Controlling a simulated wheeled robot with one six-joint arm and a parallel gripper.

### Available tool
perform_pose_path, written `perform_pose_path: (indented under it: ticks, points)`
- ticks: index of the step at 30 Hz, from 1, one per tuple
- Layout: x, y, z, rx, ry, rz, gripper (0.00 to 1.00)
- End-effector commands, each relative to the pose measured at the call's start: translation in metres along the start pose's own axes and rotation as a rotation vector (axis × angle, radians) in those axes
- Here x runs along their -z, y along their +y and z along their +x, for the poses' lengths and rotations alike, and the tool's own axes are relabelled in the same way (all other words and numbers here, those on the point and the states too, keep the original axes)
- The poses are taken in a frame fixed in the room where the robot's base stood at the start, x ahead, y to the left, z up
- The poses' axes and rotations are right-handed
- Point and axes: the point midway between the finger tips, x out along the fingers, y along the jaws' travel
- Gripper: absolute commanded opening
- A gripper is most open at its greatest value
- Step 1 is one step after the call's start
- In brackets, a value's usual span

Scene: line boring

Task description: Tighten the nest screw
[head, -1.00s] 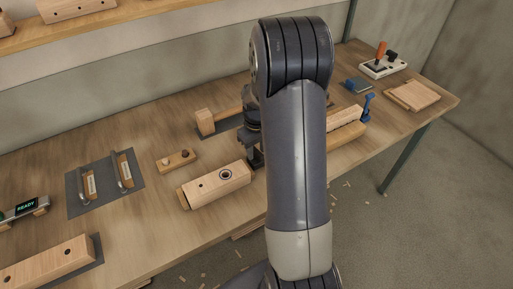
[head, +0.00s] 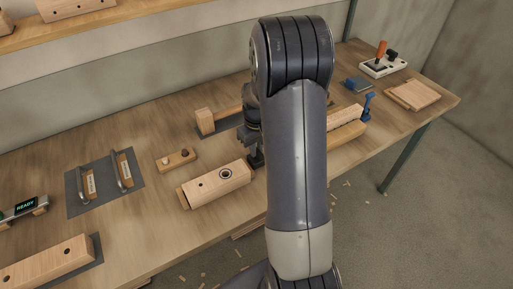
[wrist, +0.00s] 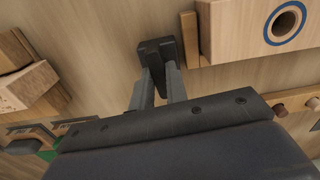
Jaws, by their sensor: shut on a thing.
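The long wooden block (head: 214,186) with a dark-ringed hole on top lies near the front of the bench. In the wrist view, its blue-ringed hole (wrist: 284,22) is at upper right, with a thin wooden end plate (wrist: 189,40) beside the block. My gripper (wrist: 162,72) is at that end, its two grey fingers closed on a dark, boxy piece (wrist: 157,50), apparently the nest screw's handle. The screw's shaft and thread cannot be made out. In the head view, my gripper (head: 255,150) is just right of the block, partly hidden by my arm.
A small strip with pegs (head: 176,160) lies behind the block. Two handled gauges (head: 105,175) lie on a dark mat at left, near a READY display (head: 25,206). A rough-ended wooden piece (head: 345,116) and blue clamp (head: 368,107) are at right.

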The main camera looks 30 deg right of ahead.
Motion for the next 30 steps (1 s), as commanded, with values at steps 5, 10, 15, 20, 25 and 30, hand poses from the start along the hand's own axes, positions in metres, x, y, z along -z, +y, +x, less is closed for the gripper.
perform_pose_path:
  ticks: [5,10,15,20,25,30]
  points:
    - [0.0003,0.0002,0.0008,-0.001,0.001,0.101,0.00]
    - [0.0003,0.0002,0.0011,-0.001,0.001,0.245,0.00]
    - [0.0002,0.0002,0.0011,0.000,0.001,0.407,0.00]
    - [0.0001,0.0001,0.0007,0.000,0.001,0.559,0.00]
    - [0.0002,0.0002,0.0005,0.000,0.001,0.721,0.00]
    - [0.0000,0.0001,0.0006,0.000,0.000,0.883,0.00]
